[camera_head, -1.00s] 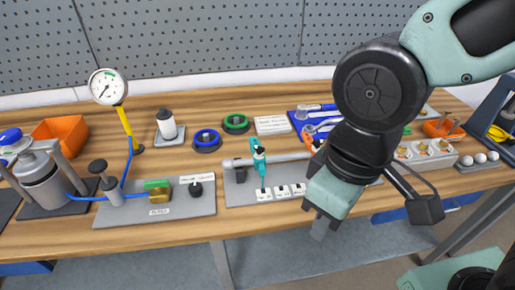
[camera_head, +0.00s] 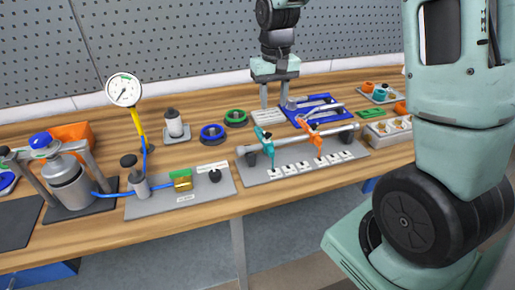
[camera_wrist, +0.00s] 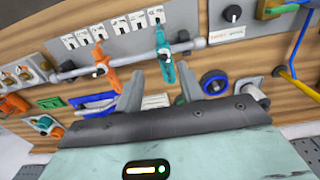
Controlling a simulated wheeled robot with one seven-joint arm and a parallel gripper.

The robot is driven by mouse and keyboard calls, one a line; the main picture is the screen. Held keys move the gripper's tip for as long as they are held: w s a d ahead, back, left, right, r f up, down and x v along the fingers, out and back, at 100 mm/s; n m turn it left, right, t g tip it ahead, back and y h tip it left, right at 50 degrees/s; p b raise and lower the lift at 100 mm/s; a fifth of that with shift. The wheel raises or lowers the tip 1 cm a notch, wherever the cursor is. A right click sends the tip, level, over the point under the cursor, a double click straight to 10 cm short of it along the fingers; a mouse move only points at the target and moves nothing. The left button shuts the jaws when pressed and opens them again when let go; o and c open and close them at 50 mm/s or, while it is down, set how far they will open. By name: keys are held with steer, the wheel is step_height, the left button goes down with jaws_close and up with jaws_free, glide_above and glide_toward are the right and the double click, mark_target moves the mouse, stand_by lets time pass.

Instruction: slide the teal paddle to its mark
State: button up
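The teal paddle (camera_head: 264,142) stands on a grey rail (camera_head: 290,141) near its left post. An orange paddle (camera_head: 314,134) sits further right on the same rail. A row of several white mark tiles (camera_head: 305,167) lies on the plate in front; which one is the teal paddle's mark I cannot tell. My gripper (camera_head: 274,100) is open and empty, fingers pointing down, above and apparently behind the rail. In the wrist view the teal paddle (camera_wrist: 164,62) shows beyond the gap between my open fingers (camera_wrist: 158,92), with the orange paddle (camera_wrist: 104,70) to its left. Neither paddle is touched.
A white card (camera_head: 268,117) and a blue tray (camera_head: 318,110) lie behind the rail. Green (camera_head: 235,117) and blue (camera_head: 212,133) ring knobs stand left of the card. A plate with a black knob (camera_head: 215,175) is left of the rail. Bench wood in front is clear.

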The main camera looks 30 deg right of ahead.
mark_target(271, 149)
step_height(271, 149, down, 16)
steer(key=p, duration=0.3)
steer(key=shift+f, duration=0.2)
jaws_close()
